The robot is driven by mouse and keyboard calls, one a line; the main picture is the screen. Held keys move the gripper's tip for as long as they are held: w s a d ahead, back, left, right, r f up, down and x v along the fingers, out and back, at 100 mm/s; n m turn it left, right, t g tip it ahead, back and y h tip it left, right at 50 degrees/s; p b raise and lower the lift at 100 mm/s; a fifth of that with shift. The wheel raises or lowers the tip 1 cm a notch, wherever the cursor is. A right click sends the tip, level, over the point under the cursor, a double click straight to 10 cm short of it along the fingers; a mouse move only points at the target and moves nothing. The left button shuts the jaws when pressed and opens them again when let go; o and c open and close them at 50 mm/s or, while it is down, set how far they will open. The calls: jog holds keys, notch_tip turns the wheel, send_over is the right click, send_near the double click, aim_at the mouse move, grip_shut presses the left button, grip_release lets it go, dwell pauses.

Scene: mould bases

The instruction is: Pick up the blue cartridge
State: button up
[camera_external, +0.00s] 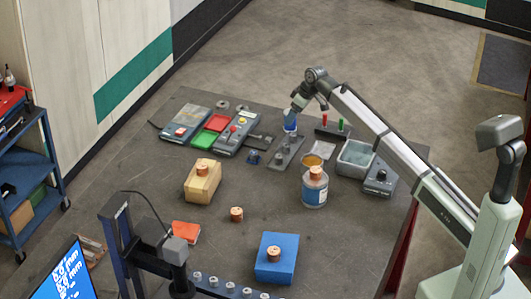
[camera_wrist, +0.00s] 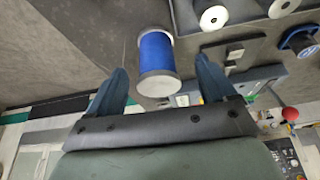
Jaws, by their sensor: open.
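The blue cartridge (camera_wrist: 156,52) is a blue cylinder with pale end caps. In the wrist view it is at top centre, with its near end between the two fingertips of my gripper (camera_wrist: 162,74). Dark gaps show on both sides of it, so the fingers look apart from it. In the external view the cartridge (camera_external: 290,124) is a small blue shape at the table's far side, directly below my gripper (camera_external: 292,112). My gripper is open and empty. The cartridge's lower part and what it stands on are hard to make out.
Close by are a grey plate with metal pieces (camera_external: 285,154), a small dark-blue knob (camera_external: 253,157) and a rack with red and green pegs (camera_external: 333,129). A bottle (camera_external: 314,188), a yellow block (camera_external: 202,183) and a blue block (camera_external: 276,260) stand nearer.

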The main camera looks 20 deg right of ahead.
jog(key=shift+x, duration=2.7)
jog(key=shift+w+d, duration=0.1)
jog(key=shift+w, duration=0.05)
jog(key=shift+c, duration=0.4)
jog(key=c, duration=1.1)
